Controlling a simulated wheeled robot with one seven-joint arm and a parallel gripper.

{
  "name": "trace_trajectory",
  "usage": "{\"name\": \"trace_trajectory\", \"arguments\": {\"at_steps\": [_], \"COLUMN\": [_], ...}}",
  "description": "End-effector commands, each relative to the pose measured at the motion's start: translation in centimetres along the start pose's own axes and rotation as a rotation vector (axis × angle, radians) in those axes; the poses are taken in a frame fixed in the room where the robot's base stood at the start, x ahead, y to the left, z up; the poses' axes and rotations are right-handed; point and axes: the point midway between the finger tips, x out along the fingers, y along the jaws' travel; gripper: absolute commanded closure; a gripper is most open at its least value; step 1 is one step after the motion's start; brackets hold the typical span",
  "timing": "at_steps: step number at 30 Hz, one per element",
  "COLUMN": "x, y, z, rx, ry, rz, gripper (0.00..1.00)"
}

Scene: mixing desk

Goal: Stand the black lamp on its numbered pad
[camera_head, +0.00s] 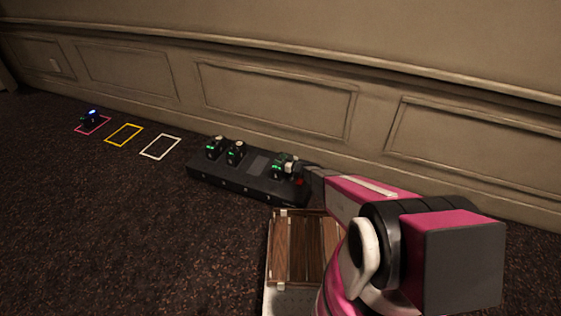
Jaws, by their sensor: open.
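Several small black units that could be lamps are in view, and I cannot tell which the task means. One with a blue light (90,116) stands on the pink-outlined pad (101,127) at far left. Three with green lights stand on a long black desk unit (228,181): the left one (214,149), the middle one (235,153) and the right one (277,170). A yellow-outlined pad (124,135) and a white-outlined pad (160,147) are empty; no numbers are readable. My gripper (296,166) is open at the right unit, its fingers small and partly hidden.
A wooden slatted platform (293,247) with a pale edge lies in front of my arm; its right side is hidden. A panelled wall (270,90) runs behind the desk unit. The dark carpet (130,230) at left is clear.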

Motion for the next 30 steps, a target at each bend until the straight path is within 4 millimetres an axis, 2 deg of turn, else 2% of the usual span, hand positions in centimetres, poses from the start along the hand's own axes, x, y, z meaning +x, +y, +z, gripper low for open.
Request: {"name": "trace_trajectory", "arguments": {"at_steps": [7, 16, 21, 26, 30], "x": [-1.1, -5.7, -7.5, -8.2, -9.5], "y": [0.0, 0.0, -0.2, -1.4, -3.8], "z": [-0.2, -0.3, -0.5, -2.8, -6.6], "rx": [0.0, 0.0, 0.004, 0.052, 0.146], "ry": [0.0, 0.0, -0.004, -0.044, -0.142], "rz": [0.001, 0.003, -0.006, -0.058, -0.146], "gripper": [0.46, 0.46, 0.46, 0.46, 0.46]}}
